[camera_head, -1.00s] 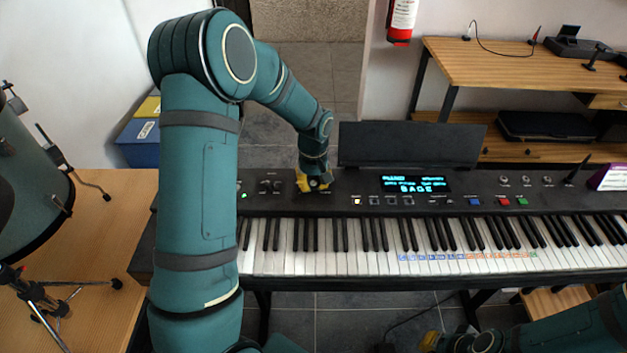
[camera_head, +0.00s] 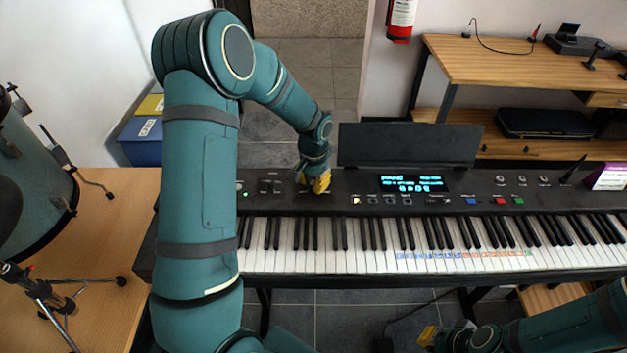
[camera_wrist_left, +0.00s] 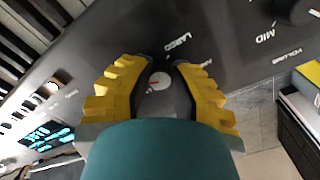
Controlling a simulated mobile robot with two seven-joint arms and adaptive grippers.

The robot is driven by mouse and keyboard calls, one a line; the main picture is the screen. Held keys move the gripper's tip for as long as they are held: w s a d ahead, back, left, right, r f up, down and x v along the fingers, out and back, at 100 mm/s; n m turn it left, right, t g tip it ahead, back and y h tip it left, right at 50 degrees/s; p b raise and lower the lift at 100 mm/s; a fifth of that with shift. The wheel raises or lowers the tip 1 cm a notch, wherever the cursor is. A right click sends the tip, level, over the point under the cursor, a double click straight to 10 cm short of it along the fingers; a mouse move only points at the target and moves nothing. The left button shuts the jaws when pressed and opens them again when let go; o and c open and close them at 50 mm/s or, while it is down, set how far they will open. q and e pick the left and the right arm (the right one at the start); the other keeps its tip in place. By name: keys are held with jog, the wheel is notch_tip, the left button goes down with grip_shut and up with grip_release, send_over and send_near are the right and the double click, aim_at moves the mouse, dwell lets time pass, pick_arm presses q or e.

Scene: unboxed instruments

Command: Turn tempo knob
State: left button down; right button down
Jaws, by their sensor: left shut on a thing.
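The keyboard's control panel holds a small round knob (camera_wrist_left: 160,81) with a pale top and a red pointer mark. It shows between my left fingers in the left wrist view. My left gripper (camera_head: 316,184) is over the left part of the panel, its yellow fingers (camera_wrist_left: 158,92) shut on the knob from both sides. The gripper hides the knob in the head view. A printed label beside the knob is upside down and hard to read. My right gripper (camera_head: 432,338) is low at the bottom edge, away from the panel; its opening cannot be made out.
The keyboard's lit display (camera_head: 412,183) and coloured buttons lie right of my left gripper. More knobs (camera_head: 270,187) sit to its left. White keys (camera_head: 330,260) run in front. A drum (camera_head: 30,190) stands at far left, a wooden shelf (camera_head: 500,60) behind at right.

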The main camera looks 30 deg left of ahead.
aim_at(313, 183)
pick_arm(q)
jog(key=shift+m, duration=1.1)
jog(key=c, duration=0.8)
grip_release()
jog(key=shift+r, duration=0.1)
notch_tip(313, 183, up, 12)
